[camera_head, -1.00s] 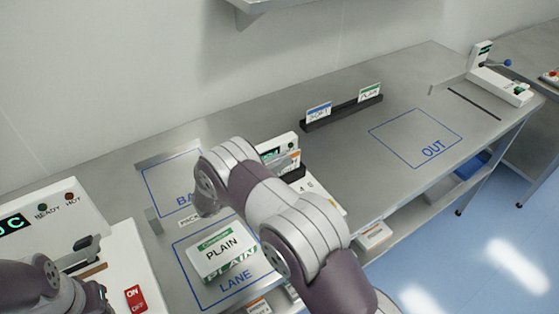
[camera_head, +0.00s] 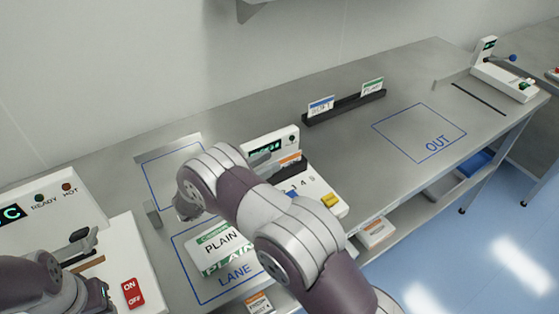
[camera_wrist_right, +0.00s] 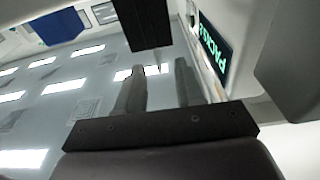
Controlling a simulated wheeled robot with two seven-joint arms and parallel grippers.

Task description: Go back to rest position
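My right arm (camera_head: 265,215) reaches from the bottom right over the bench, its bend beside the LANE area. My right gripper (camera_wrist_right: 157,88) shows in the right wrist view with its two dark fingers apart and nothing between them. In the head view its fingers are mostly hidden by the arm. My left arm (camera_head: 40,285) is at the bottom left, in front of the white machine; its fingers cannot be made out.
A white PLAIN pack (camera_head: 220,245) lies in the LANE outline, partly behind my right arm. A white device with a display (camera_head: 265,148) and a yellow button (camera_head: 331,200) stands close beyond the arm. The OUT area (camera_head: 420,133) is empty. A card rack (camera_head: 344,107) stands behind.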

